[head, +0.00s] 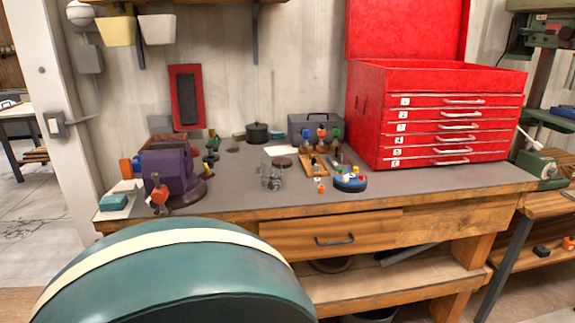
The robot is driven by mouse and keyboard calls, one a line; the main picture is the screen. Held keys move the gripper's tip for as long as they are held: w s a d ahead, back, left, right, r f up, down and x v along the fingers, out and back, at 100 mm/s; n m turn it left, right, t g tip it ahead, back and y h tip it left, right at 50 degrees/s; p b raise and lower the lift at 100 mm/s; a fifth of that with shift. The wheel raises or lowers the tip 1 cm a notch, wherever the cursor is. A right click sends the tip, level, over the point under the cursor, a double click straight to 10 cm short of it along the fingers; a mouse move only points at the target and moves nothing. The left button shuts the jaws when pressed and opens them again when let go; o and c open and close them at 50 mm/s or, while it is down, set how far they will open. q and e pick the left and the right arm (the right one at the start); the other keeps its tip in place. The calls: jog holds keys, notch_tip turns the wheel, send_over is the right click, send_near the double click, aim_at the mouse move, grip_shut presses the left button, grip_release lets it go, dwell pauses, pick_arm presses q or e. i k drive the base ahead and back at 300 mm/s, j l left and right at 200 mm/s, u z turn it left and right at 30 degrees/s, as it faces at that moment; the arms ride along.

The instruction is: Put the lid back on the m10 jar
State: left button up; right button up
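A small clear glass jar (271,179) stands on the grey bench top, left of the wooden block with tools. It looks open at the top, and its contents and any label are too small to read. A flat dark brown disc (281,162), possibly a lid, lies just behind the jar by a white sheet of paper. I cannot tell for sure which jar is m10. Neither of my grippers is in view.
A purple vise (168,173) stands at the left of the bench (225,195). A blue round tray (350,183) and wooden tool block (314,166) are right of the jar. A red tool chest (436,115) fills the right. A large teal rounded object (180,275) blocks the front left.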

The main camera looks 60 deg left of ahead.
aim_at(271, 167)
jog(key=u, duration=1.5)
